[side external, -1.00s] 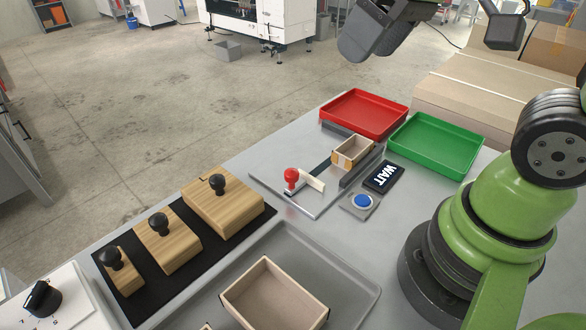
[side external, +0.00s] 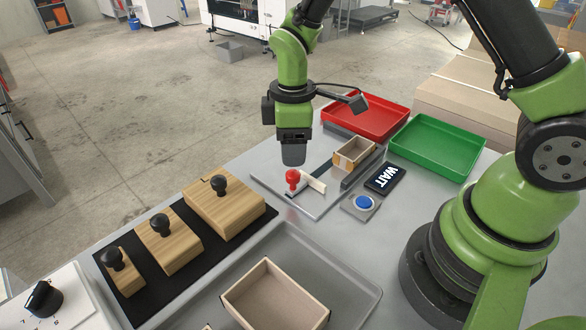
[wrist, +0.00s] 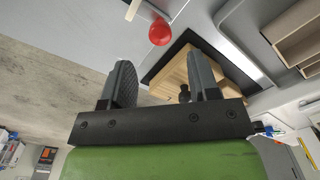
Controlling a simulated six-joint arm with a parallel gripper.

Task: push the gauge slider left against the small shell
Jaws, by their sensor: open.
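The gauge slider is a pale block (side external: 313,181) with a red knob (side external: 292,177) on the grey gauge plate (side external: 268,177). The red knob also shows in the wrist view (wrist: 160,32), ahead of the jaws. The small shell (side external: 354,151) is an open wooden box at the far end of the gauge, with a gap between it and the slider. My gripper (side external: 293,155) hangs above and just behind the red knob in the side view. In the wrist view the two fingers (wrist: 162,85) stand wide apart with nothing between them. I cannot tell whether the gripper touches the knob.
A red tray (side external: 366,116) and a green tray (side external: 437,146) lie beyond the gauge. A WAIT sign (side external: 383,178) and a blue button (side external: 364,202) stand on its right. Wooden blocks with black knobs (side external: 225,209) sit on a black mat. A larger box (side external: 275,293) lies nearer.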

